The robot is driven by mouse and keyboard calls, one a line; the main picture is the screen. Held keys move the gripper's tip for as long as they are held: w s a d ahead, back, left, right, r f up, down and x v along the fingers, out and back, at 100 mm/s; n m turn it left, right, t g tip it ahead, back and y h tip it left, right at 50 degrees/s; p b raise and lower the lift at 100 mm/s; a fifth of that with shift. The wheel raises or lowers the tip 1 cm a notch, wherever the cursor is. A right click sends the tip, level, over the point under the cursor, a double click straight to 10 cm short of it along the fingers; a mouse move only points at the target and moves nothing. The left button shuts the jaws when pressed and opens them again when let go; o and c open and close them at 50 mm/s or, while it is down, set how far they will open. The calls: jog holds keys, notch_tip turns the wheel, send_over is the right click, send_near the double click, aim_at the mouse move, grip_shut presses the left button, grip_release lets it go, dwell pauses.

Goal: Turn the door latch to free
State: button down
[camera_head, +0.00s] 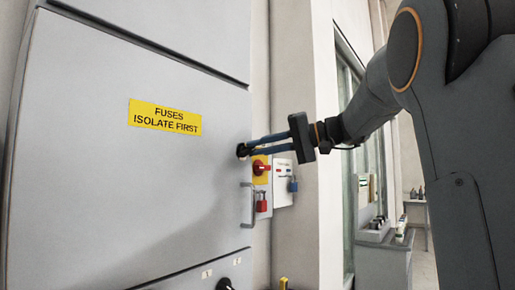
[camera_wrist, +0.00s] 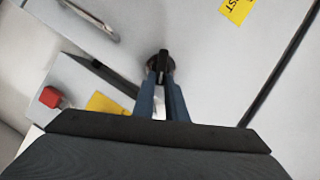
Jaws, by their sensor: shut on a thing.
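The door latch (camera_head: 241,151) is a small black knob near the right edge of the grey cabinet door (camera_head: 90,130). In the wrist view the latch (camera_wrist: 163,60) shows a black bar on a dark round base. My gripper (camera_head: 246,149) reaches in from the right with its two blue fingers at the latch. In the wrist view my gripper (camera_wrist: 161,82) is shut on the bar of the latch, one finger on each side. The fingers hide part of the latch.
A door handle (camera_head: 252,205) sits below the latch. To the right are a red rotary switch on a yellow plate (camera_head: 261,169), a red padlock (camera_head: 262,203) and a blue padlock (camera_head: 292,185). A yellow fuse warning label (camera_head: 165,117) is on the door.

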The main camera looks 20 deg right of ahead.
jog(key=m+y, duration=0.1)
jog(key=m, duration=0.1)
jog(key=f+m+y, duration=0.1)
jog(key=m, duration=0.1)
jog(key=shift+w+d+f+b, duration=0.1)
jog(key=shift+f+b, duration=0.05)
jog(key=shift+b, duration=0.2)
jog(key=shift+m, duration=0.3)
jog(key=c, duration=1.8)
grip_release()
jog(key=shift+t, duration=0.3)
jog(key=b+v, duration=0.2)
jog(key=v, duration=0.5)
jog(key=shift+d, duration=0.35)
